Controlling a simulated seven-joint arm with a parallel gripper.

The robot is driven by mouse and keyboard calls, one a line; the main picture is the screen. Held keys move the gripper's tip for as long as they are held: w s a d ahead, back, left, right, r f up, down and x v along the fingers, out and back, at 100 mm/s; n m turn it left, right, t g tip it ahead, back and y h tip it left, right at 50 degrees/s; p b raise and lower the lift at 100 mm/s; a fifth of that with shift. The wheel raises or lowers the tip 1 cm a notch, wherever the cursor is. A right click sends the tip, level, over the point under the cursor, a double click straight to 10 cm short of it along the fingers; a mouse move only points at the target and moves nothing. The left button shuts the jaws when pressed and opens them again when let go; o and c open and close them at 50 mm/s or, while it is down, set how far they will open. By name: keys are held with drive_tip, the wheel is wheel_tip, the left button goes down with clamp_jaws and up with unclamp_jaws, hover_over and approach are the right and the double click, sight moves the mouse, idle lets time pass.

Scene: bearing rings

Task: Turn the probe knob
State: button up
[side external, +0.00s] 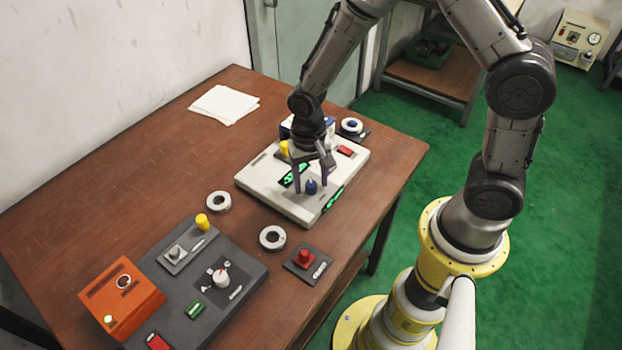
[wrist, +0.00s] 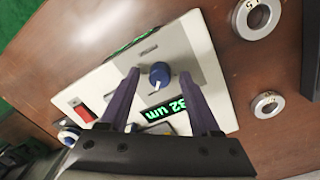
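A blue knob (side external: 311,187) stands on the front part of a white device (side external: 262,190), and it also shows in the wrist view (wrist: 160,76) with a white pointer mark. I see no readable label naming it as the probe knob. My gripper (side external: 311,184) points down over the device and is open. In the wrist view its two dark fingers (wrist: 160,72) lie on either side of the knob, with visible gaps. I cannot tell how far down the fingertips reach beside it. A green display (wrist: 165,110) near the knob reads "32 um".
A red button (side external: 345,150) and a yellow knob (side external: 284,147) are on or beside the device. Loose rings (side external: 218,202) (side external: 272,238) lie nearby. A red knob on a plate (side external: 306,259), a dark panel (side external: 250,268) and an orange box (side external: 122,300) occupy the front. Papers (side external: 224,104) lie behind.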

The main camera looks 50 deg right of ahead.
drive_tip(key=shift+r, duration=0.1)
wheel_tip(320, 180, up, 14)
drive_tip(key=shift+w+a, duration=0.15)
drive_tip(key=shift+a, duration=0.05)
idle(0.3)
wheel_tip(320, 180, up, 5)
drive_tip(key=t, duration=0.2)
hover_over(309, 184)
drive_tip(key=d, duration=0.1)
drive_tip(key=s+d+r+t, duration=0.2)
drive_tip(key=s+d+r, duration=0.1)
drive_tip(key=s+r, duration=0.4)
drive_tip(key=s+f+n+t, duration=0.1)
drive_tip(key=s+f+n, duration=0.1)
drive_tip(key=s+n, duration=0.5)
drive_tip(key=s+d, duration=0.1)
drive_tip(key=s, duration=0.2)
drive_tip(key=shift+t, duration=0.4)
